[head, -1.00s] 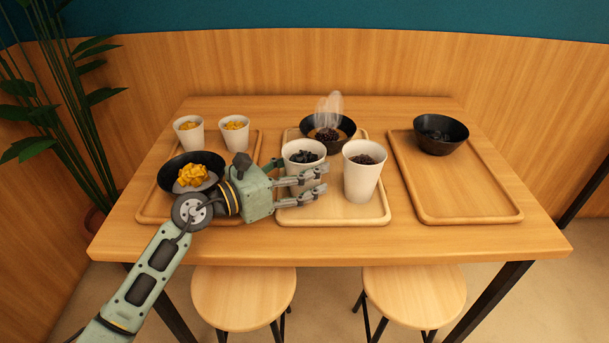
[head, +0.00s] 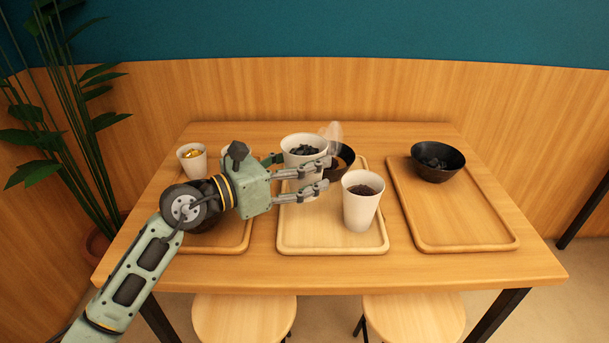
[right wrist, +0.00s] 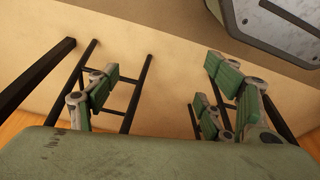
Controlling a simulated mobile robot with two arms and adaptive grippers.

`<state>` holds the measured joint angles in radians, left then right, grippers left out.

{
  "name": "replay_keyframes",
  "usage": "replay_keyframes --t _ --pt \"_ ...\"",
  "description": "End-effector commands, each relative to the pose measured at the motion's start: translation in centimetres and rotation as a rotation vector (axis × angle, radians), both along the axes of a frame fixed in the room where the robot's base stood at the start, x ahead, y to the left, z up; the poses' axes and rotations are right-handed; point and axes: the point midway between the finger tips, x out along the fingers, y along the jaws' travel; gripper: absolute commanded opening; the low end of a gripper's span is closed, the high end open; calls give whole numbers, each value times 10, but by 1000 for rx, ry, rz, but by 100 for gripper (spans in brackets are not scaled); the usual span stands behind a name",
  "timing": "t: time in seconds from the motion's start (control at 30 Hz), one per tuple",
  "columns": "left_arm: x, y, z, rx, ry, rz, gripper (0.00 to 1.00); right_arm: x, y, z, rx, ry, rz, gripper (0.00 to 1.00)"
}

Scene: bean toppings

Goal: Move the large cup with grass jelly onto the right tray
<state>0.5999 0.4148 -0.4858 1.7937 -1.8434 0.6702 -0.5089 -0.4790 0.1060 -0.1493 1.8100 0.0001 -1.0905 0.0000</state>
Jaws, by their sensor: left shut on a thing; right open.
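My left gripper (head: 312,174) is shut on a large white cup (head: 304,142) with dark grass jelly cubes at its top. It holds the cup raised above the middle tray (head: 333,248), and its fingers hide much of the cup's lower part. The right tray (head: 462,240) is wooden, with a black bowl (head: 438,175) of dark cubes at its back left. The rest of that tray is bare. My right gripper (right wrist: 165,88) is open and empty in the right wrist view, over the floor, and does not show in the head view.
Another white cup (head: 360,212) with dark topping stands on the middle tray, right of the held cup. A steaming black bowl (head: 345,160) stands behind. The left tray (head: 236,250) carries a small cup (head: 192,165) with yellow topping; my arm hides much of it.

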Motion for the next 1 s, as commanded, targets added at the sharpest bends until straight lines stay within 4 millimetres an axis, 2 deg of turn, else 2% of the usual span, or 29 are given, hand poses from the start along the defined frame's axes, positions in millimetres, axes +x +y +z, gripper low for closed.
replay_keyframes --t 0.1,0.53,0.77,1.0 --pt "0 0 9 -2 -3 1 22 -2 0 -6 0 4 0 74" --pt "0 0 13 -2 -3 1 22 -3 0 -9 0 3 1 74" --pt "0 0 28 -2 -3 1 22 -23 -3 -47 -3 34 5 74" --pt "0 0 43 -3 -3 1 22 -51 -7 -84 -6 58 10 74"
